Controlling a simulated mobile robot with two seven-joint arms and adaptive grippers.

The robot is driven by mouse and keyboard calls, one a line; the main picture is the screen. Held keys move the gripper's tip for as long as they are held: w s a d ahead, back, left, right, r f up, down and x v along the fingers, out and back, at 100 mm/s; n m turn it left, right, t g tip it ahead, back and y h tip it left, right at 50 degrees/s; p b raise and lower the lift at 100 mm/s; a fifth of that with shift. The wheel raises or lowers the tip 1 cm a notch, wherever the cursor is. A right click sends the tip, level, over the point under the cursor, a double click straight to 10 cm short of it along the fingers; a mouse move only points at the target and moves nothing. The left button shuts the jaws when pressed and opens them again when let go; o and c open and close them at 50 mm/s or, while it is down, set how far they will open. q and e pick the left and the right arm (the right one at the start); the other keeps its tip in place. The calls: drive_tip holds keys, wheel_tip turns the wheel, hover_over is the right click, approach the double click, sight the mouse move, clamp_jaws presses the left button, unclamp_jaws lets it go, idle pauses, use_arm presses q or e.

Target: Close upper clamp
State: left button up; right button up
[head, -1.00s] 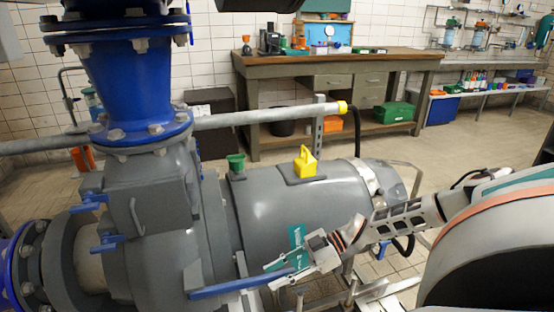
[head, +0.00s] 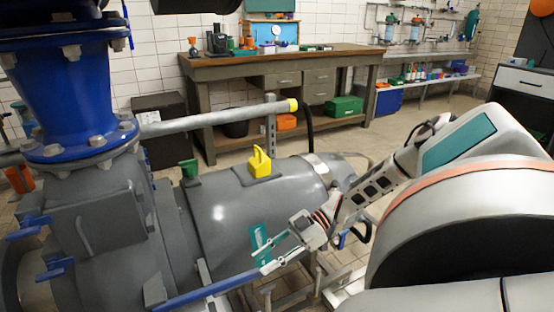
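The grey pump body with blue clamp handles fills the left. A short upper blue handle (head: 27,229) is at the left edge, with a lower blue handle (head: 55,269) beneath it. A long blue lever (head: 205,290) slopes up to the right along the bottom of the picture. My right gripper (head: 268,256) is open, its two fingers spread, near the right end of this lever. The lower fingertip overlaps the lever's end in the picture; I cannot tell whether it touches. My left gripper is not in view.
A yellow block-shaped part (head: 259,163) and a green cap (head: 189,168) sit on the grey cylinder (head: 225,210). A grey horizontal pipe (head: 215,117) crosses behind. A workbench (head: 270,66) stands at the back. Tiled floor is open to the right of it.

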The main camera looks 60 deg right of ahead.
drive_tip(key=shift+v, duration=1.85)
